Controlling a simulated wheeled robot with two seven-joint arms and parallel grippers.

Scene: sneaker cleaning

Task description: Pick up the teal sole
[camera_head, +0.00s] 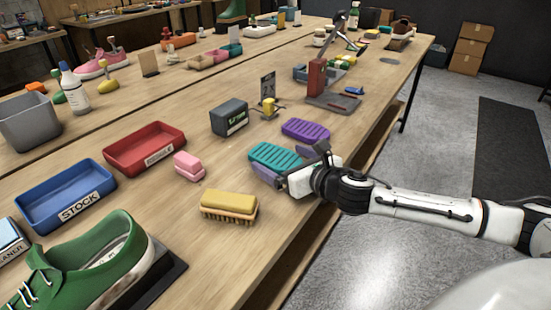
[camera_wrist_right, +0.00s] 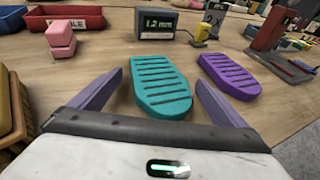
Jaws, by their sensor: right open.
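The teal sole (camera_head: 273,157) is a ridged slab lying flat on the wooden table, in the middle of the head view. It also shows in the right wrist view (camera_wrist_right: 160,86). My right gripper (camera_head: 272,164) is at the sole's near end. In the right wrist view its two purple-grey fingers (camera_wrist_right: 160,100) are spread wide, one on each side of the sole's near part. The fingers look apart from the sole, with nothing held. My left gripper does not show.
A purple sole (camera_head: 306,130) lies just beyond the teal one, close to one finger. A yellow brush (camera_head: 229,206), pink block (camera_head: 189,166) and grey display box (camera_head: 230,117) stand nearby. Red (camera_head: 146,147) and blue (camera_head: 65,194) trays are further left. The table's edge runs under my right arm.

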